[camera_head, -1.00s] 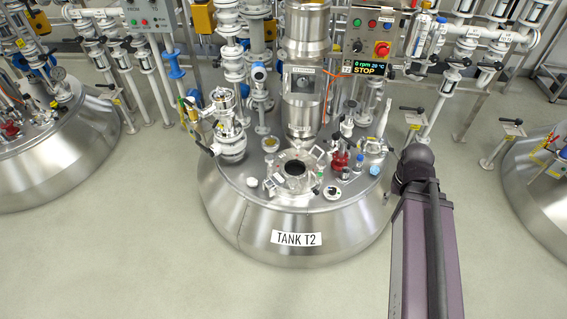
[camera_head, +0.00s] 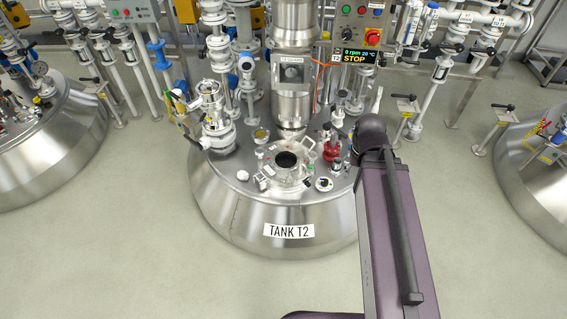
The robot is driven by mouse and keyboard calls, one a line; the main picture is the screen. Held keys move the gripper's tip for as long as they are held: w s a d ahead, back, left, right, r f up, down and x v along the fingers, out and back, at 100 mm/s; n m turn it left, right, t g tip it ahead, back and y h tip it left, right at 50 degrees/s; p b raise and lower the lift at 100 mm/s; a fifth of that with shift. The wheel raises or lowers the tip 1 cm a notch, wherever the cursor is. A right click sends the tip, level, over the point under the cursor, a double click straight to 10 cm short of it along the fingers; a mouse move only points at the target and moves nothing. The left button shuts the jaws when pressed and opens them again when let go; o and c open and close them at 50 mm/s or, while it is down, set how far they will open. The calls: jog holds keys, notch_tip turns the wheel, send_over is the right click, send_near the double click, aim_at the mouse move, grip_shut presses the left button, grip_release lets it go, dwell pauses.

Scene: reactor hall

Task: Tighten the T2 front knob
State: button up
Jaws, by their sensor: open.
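Tank T2 (camera_head: 235,215) stands in the middle, a steel vessel with a "TANK T2" label (camera_head: 289,230) on its front. An open round manhole (camera_head: 286,160) with small clamps and fittings around its rim sits on top, towards the front. A white round fitting with a dark centre (camera_head: 323,184) is to its right. The fittings are too small to tell which one is the front knob or how tight it is. My purple arm reaches up from the bottom right, and its dark joint covers the right side of the tank top. My gripper is not visible.
A steel column (camera_head: 292,75) rises behind the manhole. A valve assembly (camera_head: 215,118) stands left of it. A red fitting (camera_head: 331,149) is to the right. A control panel (camera_head: 359,25) with a display (camera_head: 355,56) reading STOP is behind. Open floor (camera_head: 130,255) lies at the left front.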

jog(key=o, duration=0.3)
jog(key=shift+w, duration=0.1)
jog(key=shift+o, duration=0.9)
jog(key=shift+w+f, duration=0.1)
jog(key=shift+f, duration=0.1)
jog(key=m+b, duration=1.4)
jog(key=b, duration=1.5)
send_over(283, 173)
jog(key=f, duration=2.8)
jog(key=shift+s+d+f, duration=0.2)
jog(key=shift+d+f, duration=0.05)
jog(key=shift+d, duration=0.1)
jog(key=shift+w+a+f, duration=0.1)
jog(key=shift+w+a, duration=0.05)
jog(key=shift+a, duration=0.15)
